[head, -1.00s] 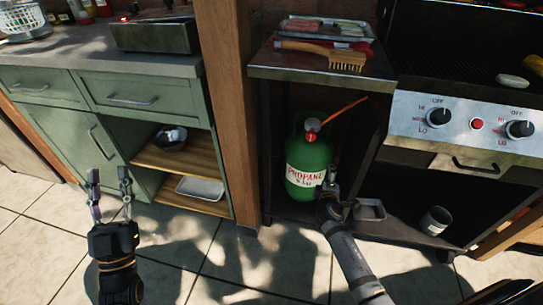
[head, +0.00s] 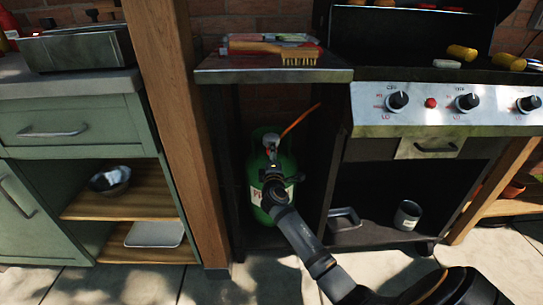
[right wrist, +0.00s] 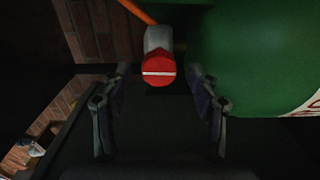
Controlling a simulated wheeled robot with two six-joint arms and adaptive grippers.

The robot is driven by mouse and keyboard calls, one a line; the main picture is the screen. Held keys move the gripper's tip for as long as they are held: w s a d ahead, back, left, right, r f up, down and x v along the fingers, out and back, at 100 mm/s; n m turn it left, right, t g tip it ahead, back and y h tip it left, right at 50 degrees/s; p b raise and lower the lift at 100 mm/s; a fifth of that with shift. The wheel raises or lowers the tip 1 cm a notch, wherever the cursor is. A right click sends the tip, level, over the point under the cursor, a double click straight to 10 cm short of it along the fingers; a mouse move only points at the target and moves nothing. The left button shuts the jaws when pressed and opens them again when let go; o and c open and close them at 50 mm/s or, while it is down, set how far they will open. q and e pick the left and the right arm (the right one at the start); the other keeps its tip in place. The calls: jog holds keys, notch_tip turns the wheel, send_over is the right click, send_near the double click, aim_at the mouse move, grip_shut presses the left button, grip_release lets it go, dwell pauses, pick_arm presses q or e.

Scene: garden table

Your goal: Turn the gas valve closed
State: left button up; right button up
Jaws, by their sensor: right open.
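The green propane tank (head: 261,172) stands on the floor of the dark compartment left of the grill's lower shelf. It also shows at the top right of the right wrist view (right wrist: 250,60). Its valve knob (right wrist: 158,68) is red with a white line lying crosswise in the right wrist view. An orange hose (head: 300,120) rises from the grey valve body (right wrist: 158,38). My right gripper (right wrist: 157,88) is open, with one finger on each side of the knob and visible gaps between. In the head view my right gripper (head: 272,170) covers part of the tank's front. My left gripper is out of view.
A wooden post (head: 172,130) stands left of the compartment. The side shelf (head: 275,76) above the tank holds a brush (head: 275,51). A metal tray (head: 344,222) and a grey cup (head: 408,214) sit to the right in the grill's lower space.

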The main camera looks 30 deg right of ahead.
jog(key=shift+x, duration=1.45)
jog(key=c, duration=1.2)
jog(key=shift+o, duration=0.2)
jog(key=shift+b, duration=0.3)
